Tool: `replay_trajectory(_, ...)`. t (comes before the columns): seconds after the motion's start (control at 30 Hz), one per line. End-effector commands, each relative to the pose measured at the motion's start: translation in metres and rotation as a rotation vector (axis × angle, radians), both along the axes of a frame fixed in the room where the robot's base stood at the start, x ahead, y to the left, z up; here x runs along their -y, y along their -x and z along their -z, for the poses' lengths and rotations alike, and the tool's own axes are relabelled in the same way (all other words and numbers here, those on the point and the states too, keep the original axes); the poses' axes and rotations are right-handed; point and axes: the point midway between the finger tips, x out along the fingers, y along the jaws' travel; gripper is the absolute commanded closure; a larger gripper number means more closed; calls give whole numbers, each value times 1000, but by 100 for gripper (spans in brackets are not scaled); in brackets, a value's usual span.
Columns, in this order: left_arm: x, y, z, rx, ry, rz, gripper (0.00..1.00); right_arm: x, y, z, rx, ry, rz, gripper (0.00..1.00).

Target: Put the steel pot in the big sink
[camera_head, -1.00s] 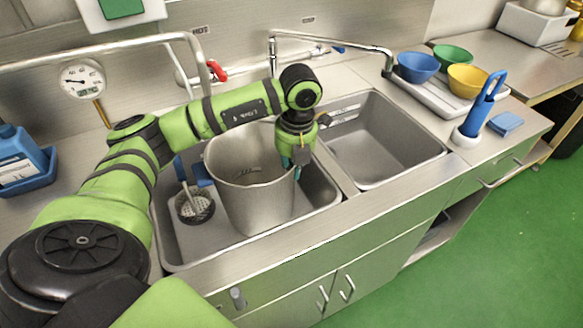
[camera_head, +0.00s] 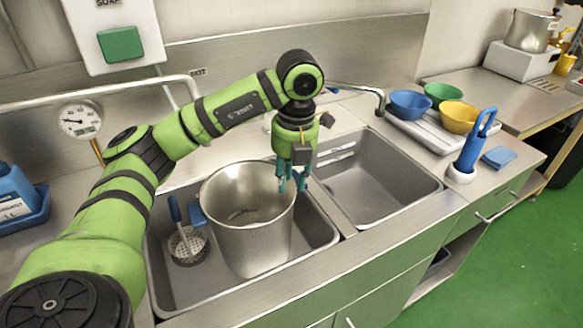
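The tall steel pot (camera_head: 250,235) stands upright in the left basin (camera_head: 165,285), the larger-looking of the two sinks. Its inside is visible from above and looks empty apart from dark marks or reflections. My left gripper (camera_head: 292,184) points down at the right side of the pot's rim, its teal fingers apart with nothing seen between them. The fingertips overlap the rim's right edge in the picture; whether they touch it I cannot tell. My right gripper is out of view.
The right basin (camera_head: 375,185) is empty. Blue (camera_head: 410,103), green and yellow bowls sit on a drainer tray. A lidded pot (camera_head: 531,30) stands farther back.

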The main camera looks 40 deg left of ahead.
Motion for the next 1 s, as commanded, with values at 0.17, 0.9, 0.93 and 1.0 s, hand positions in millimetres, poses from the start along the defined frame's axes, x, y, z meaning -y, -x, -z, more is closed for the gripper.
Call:
replay_trajectory(0.17,1,-1,-21,1,0,-1,69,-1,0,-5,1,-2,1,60)
replay_trajectory(0.9,1,0,-25,-1,0,-1,69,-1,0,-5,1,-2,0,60)
replay_trajectory(0.93,1,0,-25,-1,0,-1,69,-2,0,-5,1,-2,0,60)
replay_trajectory(1.0,1,0,-25,-1,0,-1,69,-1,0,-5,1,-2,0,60)
